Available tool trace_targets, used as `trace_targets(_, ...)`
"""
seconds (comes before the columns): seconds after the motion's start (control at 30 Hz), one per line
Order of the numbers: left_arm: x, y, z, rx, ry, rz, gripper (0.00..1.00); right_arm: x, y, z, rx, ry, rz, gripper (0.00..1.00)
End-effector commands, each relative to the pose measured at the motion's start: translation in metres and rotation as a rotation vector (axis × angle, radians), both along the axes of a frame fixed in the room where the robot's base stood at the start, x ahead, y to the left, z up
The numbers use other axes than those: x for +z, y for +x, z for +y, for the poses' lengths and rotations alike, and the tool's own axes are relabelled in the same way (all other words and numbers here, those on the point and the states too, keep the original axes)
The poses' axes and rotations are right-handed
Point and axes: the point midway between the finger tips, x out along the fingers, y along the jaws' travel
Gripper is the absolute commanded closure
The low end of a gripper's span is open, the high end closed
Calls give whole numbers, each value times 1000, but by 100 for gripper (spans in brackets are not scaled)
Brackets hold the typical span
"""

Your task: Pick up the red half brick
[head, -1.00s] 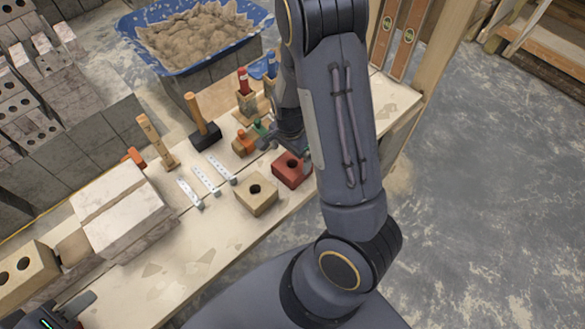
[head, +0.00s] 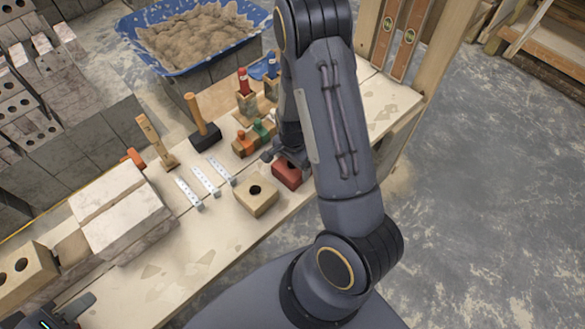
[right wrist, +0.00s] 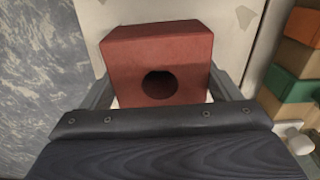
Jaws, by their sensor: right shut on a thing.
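The red half brick (head: 286,175) stands near the front edge of the bench, right of the tan half brick (head: 257,195). It shows large in the right wrist view (right wrist: 158,62), with a dark round hole in its face. My right gripper (head: 291,155) is over the red half brick, and its fingers (right wrist: 160,88) lie along both sides of it, shut on it. In the head view my arm hides part of the brick and the fingers. I cannot tell whether the brick is clear of the bench. My left gripper (head: 62,314) is at the lower left corner, only partly in view.
Left of the red brick are metal strips (head: 206,181), a mallet (head: 204,130) and a brush (head: 155,142). Small coloured blocks (head: 254,136) stand just behind it. A blue mortar tub (head: 195,35) is at the back. Stacked pale blocks (head: 122,210) are at left.

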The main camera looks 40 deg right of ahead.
Motion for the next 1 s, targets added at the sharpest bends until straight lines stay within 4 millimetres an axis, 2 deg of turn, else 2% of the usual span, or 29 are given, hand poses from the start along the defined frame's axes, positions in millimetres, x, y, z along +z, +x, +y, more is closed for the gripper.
trace_targets(0.03,0,0,0,0,0,0,64,0,0,0,0,0,0,44)
trace_targets(0.2,0,0,0,0,0,0,64,0,0,0,0,0,0,67)
trace_targets(0.47,0,0,0,0,0,0,64,2,1,0,0,0,-2,67)
trace_targets(0.67,2,0,0,0,0,0,64,13,1,0,1,-1,-4,67)
trace_targets(0.83,6,0,0,0,0,0,64,37,1,1,1,0,-6,67)
trace_targets(1.0,14,0,0,0,0,0,64,71,-21,20,4,2,-6,67)
